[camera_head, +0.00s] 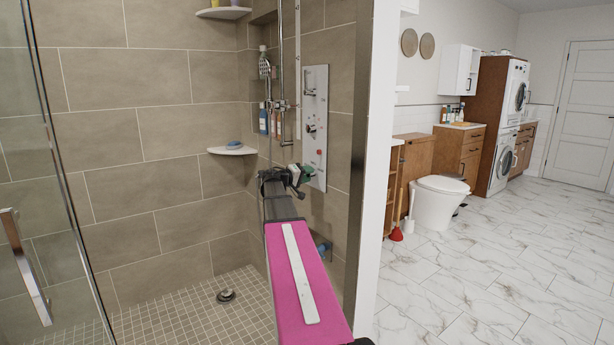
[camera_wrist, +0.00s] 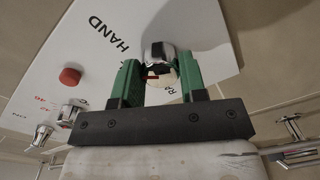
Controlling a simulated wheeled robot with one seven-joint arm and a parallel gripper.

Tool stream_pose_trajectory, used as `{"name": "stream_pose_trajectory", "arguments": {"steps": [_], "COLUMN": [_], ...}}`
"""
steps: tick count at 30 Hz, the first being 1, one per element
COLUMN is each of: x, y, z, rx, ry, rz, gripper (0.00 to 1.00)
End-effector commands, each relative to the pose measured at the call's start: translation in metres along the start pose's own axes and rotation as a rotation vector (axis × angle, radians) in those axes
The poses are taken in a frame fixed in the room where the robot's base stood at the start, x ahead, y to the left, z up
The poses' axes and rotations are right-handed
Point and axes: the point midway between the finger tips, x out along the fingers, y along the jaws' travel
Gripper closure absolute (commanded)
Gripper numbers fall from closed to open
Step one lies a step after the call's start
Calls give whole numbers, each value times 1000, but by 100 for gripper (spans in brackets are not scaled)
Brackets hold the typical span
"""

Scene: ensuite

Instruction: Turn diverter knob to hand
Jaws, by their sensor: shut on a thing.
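The white shower control panel (camera_head: 315,125) is on the tiled wall in the head view. In the wrist view, the panel (camera_wrist: 215,60) fills the upper part, with the word HAND printed up and left of my gripper. The chrome diverter knob (camera_wrist: 158,50) sits between my green fingers, beside a partly covered label that starts with "Ra". My gripper (camera_wrist: 158,68) is shut on this knob. In the head view, my gripper (camera_head: 303,174) is at the lower part of the panel and hides the knob.
A red button (camera_wrist: 70,76) and chrome handles (camera_wrist: 41,134) are on the panel left of my gripper. A glass door (camera_head: 60,150) stands at far left.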

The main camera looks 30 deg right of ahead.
Motion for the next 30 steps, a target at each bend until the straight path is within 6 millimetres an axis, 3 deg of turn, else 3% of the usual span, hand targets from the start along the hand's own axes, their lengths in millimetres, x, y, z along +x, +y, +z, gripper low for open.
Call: {"name": "stream_pose_trajectory", "arguments": {"steps": [15, 30], "x": [0, -1], "y": [-1, -2], "z": [2, 2], "rx": [358, 436], "ry": [11, 13], "rz": [-7, -8], "gripper": [85, 85]}}
